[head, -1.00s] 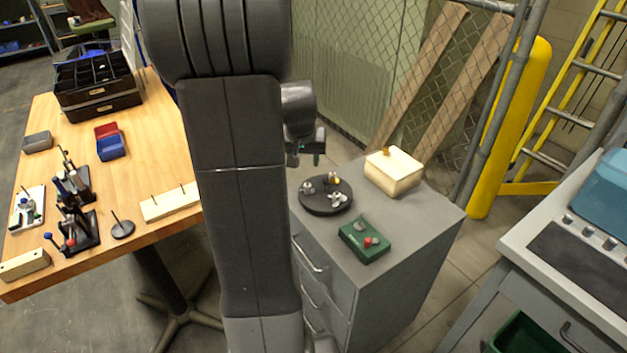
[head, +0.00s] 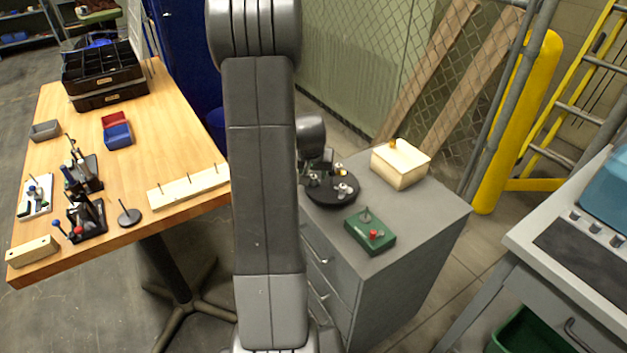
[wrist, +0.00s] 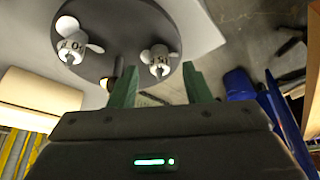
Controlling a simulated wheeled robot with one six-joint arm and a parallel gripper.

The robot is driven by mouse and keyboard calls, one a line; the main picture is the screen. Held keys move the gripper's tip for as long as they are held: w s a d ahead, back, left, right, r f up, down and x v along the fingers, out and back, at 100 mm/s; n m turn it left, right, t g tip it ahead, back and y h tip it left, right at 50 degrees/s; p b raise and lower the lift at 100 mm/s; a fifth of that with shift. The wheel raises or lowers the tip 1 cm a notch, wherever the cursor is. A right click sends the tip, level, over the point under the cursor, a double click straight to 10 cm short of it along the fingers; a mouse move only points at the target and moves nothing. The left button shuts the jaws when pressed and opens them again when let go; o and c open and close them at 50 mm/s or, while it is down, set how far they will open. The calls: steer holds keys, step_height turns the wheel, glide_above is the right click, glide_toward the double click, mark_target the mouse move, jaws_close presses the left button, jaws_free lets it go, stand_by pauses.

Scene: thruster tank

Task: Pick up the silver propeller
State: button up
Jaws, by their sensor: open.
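Two silver-grey propellers show in the wrist view, one (wrist: 158,60) between my fingers in the picture and one (wrist: 72,42) to the left. I cannot tell which one the task means. Both sit on a round dark turntable (wrist: 112,18), which stands on the grey cabinet in the head view, with a silver propeller (head: 345,190) near its front right. My gripper (wrist: 159,68) is open, its green fingers apart and nothing visibly held. It is close over the turntable; its height above the propeller is unclear. My arm hides part of the turntable's left side in the head view.
A small brass-coloured piece (head: 341,170) is also on the turntable. A pale box (head: 400,165) and a green block with a red knob (head: 370,232) stand close by on the cabinet (head: 425,215). A wooden workbench (head: 150,130) is at left.

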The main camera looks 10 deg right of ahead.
steer(key=shift+w+f, duration=0.25)
steer(key=shift+f, duration=0.35)
steer(key=shift+c, duration=0.4)
jaws_close()
step_height(320, 180, up, 18)
steer(key=p, duration=0.1)
